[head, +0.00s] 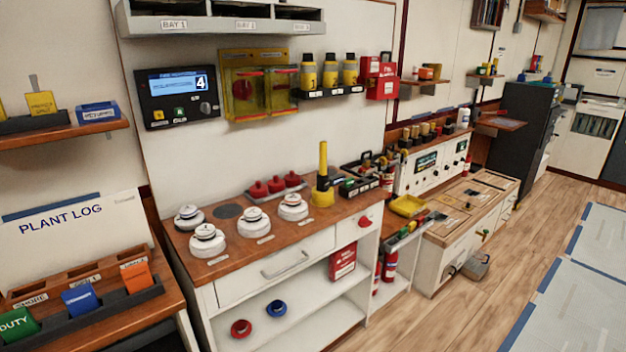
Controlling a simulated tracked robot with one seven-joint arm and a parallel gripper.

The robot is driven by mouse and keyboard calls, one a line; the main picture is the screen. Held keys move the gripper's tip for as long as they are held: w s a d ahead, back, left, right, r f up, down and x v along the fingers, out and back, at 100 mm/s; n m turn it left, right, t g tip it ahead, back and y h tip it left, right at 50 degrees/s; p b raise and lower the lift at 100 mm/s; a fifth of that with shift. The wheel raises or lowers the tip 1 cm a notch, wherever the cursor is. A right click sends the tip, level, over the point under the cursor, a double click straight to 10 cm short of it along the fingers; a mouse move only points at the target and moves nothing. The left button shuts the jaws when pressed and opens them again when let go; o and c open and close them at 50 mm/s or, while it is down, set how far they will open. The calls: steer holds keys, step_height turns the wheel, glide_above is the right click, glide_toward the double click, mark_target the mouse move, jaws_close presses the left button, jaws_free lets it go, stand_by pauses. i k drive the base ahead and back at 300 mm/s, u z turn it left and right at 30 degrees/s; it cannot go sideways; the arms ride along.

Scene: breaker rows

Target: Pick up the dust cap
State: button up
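No thing in the head view is labelled as a dust cap, and I cannot tell for sure which one it is. Several small red knob-topped pieces (276,185) stand in a row on a dark strip at the back of the wooden counter; they may be caps. In front of them sit three white round detector-like units (292,208), one at the right, one in the middle (254,222) and a stacked one at the left (207,241). A dark round disc (228,211) lies flat behind them. My gripper is not in view.
A yellow upright tool (323,172) stands at the counter's right. A wall panel with a screen (179,95) and a shelf of yellow bottles (330,72) hang above. Red (241,328) and blue (276,308) rings lie on the lower shelf.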

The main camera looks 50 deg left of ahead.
mark_target(275, 185)
steer(key=i, duration=1.4)
steer(key=u, duration=3.7)
steer(key=i, duration=1.05)
steer(key=z, duration=0.45)
